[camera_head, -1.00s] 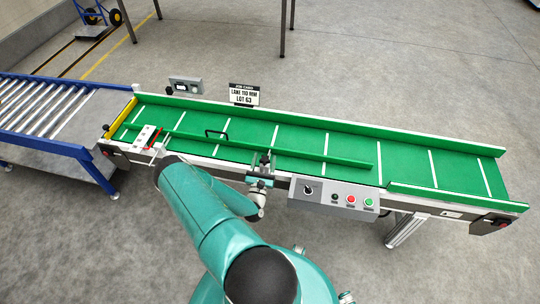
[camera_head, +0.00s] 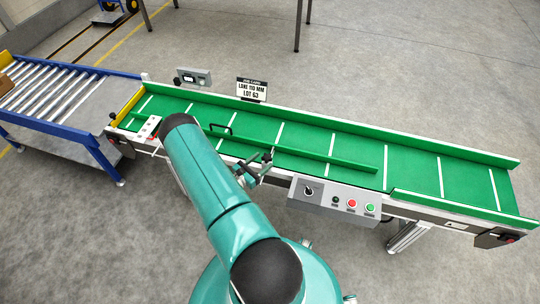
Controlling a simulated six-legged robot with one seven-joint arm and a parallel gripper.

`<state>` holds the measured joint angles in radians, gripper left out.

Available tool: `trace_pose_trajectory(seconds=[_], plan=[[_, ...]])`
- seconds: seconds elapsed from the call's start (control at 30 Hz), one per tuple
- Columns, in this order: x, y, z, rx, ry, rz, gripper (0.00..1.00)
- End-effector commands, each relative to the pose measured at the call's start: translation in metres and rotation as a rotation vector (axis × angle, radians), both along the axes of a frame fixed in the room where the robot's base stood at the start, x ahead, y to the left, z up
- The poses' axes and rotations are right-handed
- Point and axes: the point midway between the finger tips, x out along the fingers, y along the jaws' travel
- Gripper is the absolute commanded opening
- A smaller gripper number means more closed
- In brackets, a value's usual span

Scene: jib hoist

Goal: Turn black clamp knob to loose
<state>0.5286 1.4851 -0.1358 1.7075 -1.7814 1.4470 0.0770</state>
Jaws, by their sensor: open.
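A control box (camera_head: 335,199) with a black selector and red and green buttons hangs right of the clamp. A lot sign (camera_head: 252,89) stands behind the belt. A roller conveyor (camera_head: 60,95) is at left.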

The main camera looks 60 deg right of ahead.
Motion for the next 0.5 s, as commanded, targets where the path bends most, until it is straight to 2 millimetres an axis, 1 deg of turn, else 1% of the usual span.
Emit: trace_pose_trajectory(seconds=[0.03, 0.2, 0.33, 0.5], plan=[[-0.005, -0.011, 0.000, -0.001, -0.002, -0.004, 0.59], [-0.014, -0.037, 0.000, -0.001, -0.001, -0.002, 0.59], [-0.018, -0.048, 0.000, -0.001, 0.000, 0.000, 0.59], [-0.019, -0.051, 0.000, -0.001, 0.000, 0.002, 0.59]])
